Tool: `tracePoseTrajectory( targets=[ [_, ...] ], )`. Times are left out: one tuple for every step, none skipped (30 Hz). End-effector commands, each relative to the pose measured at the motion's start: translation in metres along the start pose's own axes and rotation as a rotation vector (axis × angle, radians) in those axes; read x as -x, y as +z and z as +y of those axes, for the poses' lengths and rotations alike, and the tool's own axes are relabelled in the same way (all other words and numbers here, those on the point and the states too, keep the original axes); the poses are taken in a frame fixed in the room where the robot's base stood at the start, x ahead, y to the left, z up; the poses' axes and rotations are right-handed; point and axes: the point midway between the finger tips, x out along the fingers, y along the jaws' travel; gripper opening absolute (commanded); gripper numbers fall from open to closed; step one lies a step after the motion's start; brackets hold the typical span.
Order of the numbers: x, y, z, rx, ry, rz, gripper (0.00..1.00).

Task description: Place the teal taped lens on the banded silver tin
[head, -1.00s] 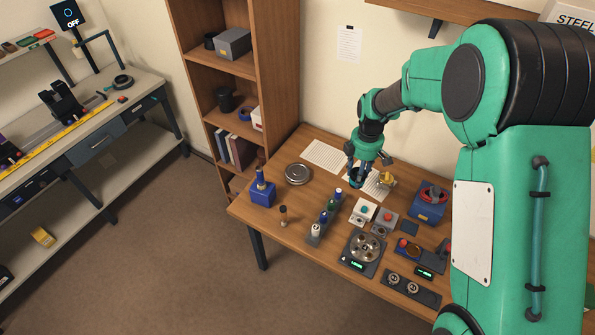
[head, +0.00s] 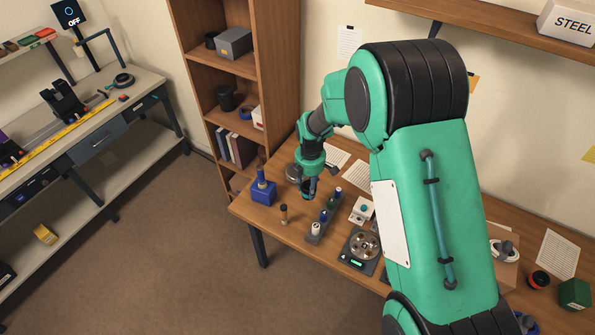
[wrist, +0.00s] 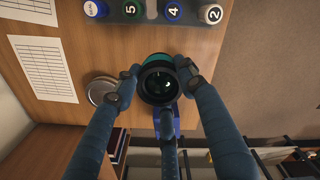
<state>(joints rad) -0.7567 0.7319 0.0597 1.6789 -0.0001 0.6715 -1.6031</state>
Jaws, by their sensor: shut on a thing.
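The teal taped lens (wrist: 159,84) is a dark cylinder with a teal band, its glass facing the wrist camera. My gripper (wrist: 158,76) is shut on it, fingers on both sides. In the head view my gripper (head: 308,188) holds the lens above the table, right of the tin. The silver tin (wrist: 103,90) is round and flat and lies on the table, beside the left finger in the wrist view, which hides part of it. In the head view the tin (head: 291,173) is partly behind my gripper. Its band cannot be made out.
A blue block with an upright bottle (head: 263,191) stands near the tin. Paper sheets (wrist: 45,68) lie on the table. The bookcase (head: 235,100) rises behind.

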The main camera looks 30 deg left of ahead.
Motion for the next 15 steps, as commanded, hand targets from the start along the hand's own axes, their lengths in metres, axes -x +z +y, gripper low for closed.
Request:
tracePoseTrajectory(
  targets=[
    [-0.011, 0.0, -0.001, -0.001, -0.003, 0.0, 0.1],
    [-0.015, 0.0, -0.001, -0.001, -0.002, 0.0, 0.1],
    [-0.022, 0.001, -0.001, -0.001, -0.002, 0.0, 0.1],
    [-0.025, 0.001, -0.001, -0.001, -0.002, 0.0, 0.1],
    [-0.028, 0.001, 0.0, -0.001, -0.001, 0.0, 0.1],
    [-0.032, 0.001, 0.0, -0.001, -0.001, 0.0, 0.1],
    [-0.035, 0.001, 0.0, -0.001, 0.0, 0.0, 0.1],
    [-0.036, 0.001, 0.0, -0.001, 0.0, 0.0, 0.1],
    [-0.038, 0.001, 0.0, -0.001, 0.001, 0.0, 0.1],
    [-0.039, 0.001, 0.0, -0.001, 0.001, 0.0, 0.1],
    [-0.04, 0.001, 0.0, -0.001, 0.001, 0.0, 0.1],
    [-0.04, 0.001, 0.0, -0.001, 0.001, 0.0, 0.1],
    [-0.04, 0.001, 0.0, -0.001, 0.001, 0.0, 0.1],
    [-0.04, 0.001, 0.0, -0.001, 0.001, 0.0, 0.1],
    [-0.04, 0.001, 0.0, -0.001, 0.001, 0.0, 0.1]
  ],
)
